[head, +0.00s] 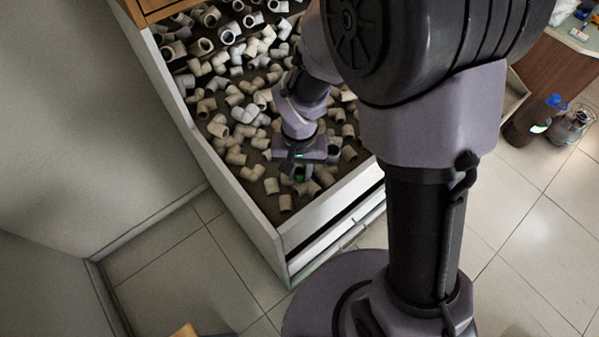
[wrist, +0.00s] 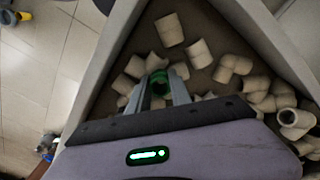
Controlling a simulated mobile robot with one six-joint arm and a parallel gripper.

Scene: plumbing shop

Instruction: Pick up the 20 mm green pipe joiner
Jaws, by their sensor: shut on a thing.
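The green pipe joiner (wrist: 159,82) is between the two fingers of my gripper (wrist: 161,92) in the wrist view. The fingers are shut on it, one on each side, and its round open end faces up to the camera. In the head view my gripper (head: 299,172) points down into the drawer near its front corner, and a bit of the green joiner (head: 299,174) shows between the fingers. Whether the joiner touches the drawer floor cannot be told.
The open drawer (head: 270,232) holds many loose white pipe fittings (head: 245,115), several close around my gripper. Its walls rise on both sides of the front corner (wrist: 107,70). Tiled floor (head: 190,262) lies outside.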

